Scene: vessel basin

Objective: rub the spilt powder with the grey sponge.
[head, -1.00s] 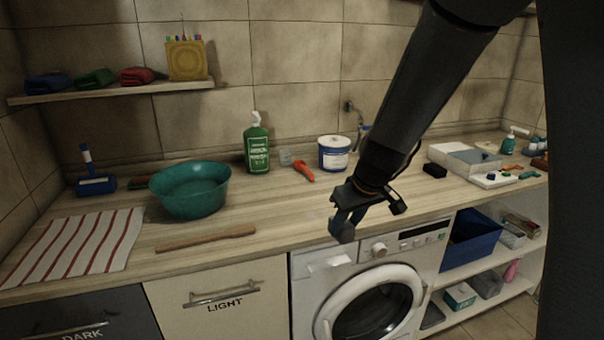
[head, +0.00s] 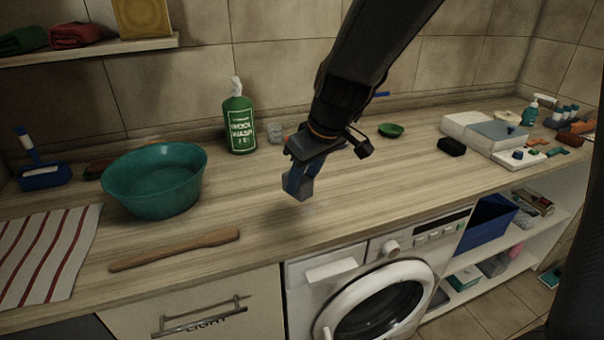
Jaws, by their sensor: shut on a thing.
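My gripper (head: 297,177) hangs over the front middle of the wooden counter (head: 235,195), above and left of the washing machine. It is shut on the grey sponge (head: 302,190), a small block at the fingertips beside blue finger parts. The sponge is low over the counter; I cannot tell whether it touches. The spilt powder is hard to make out; only a faint pale patch shows near the sponge.
A teal basin (head: 158,180), green bottle (head: 240,122) and wooden stick (head: 175,249) stand or lie to the left. A small clear cup (head: 275,132) is behind my gripper. A green dish (head: 391,130) and black block (head: 452,146) are to the right. Counter between basin and gripper is clear.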

